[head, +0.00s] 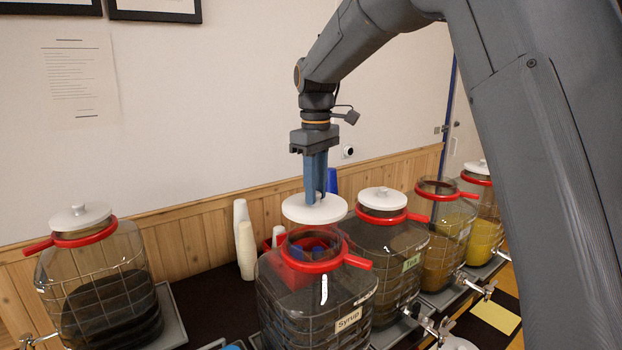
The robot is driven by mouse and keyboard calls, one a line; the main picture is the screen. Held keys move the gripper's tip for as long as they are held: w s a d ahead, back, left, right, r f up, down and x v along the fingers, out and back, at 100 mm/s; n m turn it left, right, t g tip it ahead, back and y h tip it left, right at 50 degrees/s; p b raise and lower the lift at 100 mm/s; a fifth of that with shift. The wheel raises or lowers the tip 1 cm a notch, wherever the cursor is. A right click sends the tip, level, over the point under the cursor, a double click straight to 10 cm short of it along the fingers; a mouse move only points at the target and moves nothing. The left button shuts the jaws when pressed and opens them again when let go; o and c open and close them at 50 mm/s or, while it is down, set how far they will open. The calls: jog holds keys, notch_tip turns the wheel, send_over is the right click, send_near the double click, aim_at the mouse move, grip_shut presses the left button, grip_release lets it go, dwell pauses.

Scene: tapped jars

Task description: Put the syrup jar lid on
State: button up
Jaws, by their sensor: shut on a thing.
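The syrup jar (320,300) is a large clear jar with a red collar and handle and a "Syrup" label. Its mouth (313,248) is uncovered. My gripper (316,198) points down and is shut on the knob of a round white lid (312,211). The lid hangs roughly level above the jar, toward the back of its mouth in the picture. A gap shows between the lid and the red collar. The knob is mostly hidden by the fingers.
A lidded dark jar (100,285) stands at left, and a lidded jar (395,245) stands close at right. Farther right are an open jar (447,230) and a lidded yellow jar (483,235). Metal taps stick out in front.

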jog(key=shift+w, duration=0.35)
jog(key=shift+s, duration=0.1)
jog(key=shift+a, duration=0.1)
jog(key=shift+s+n, duration=0.1)
jog(key=shift+n, duration=0.2)
jog(key=shift+f+b, duration=1.1)
jog(key=shift+f, duration=1.9)
jog(key=shift+f, duration=0.95)
jog(key=shift+c, duration=0.2)
jog(key=o, duration=1.1)
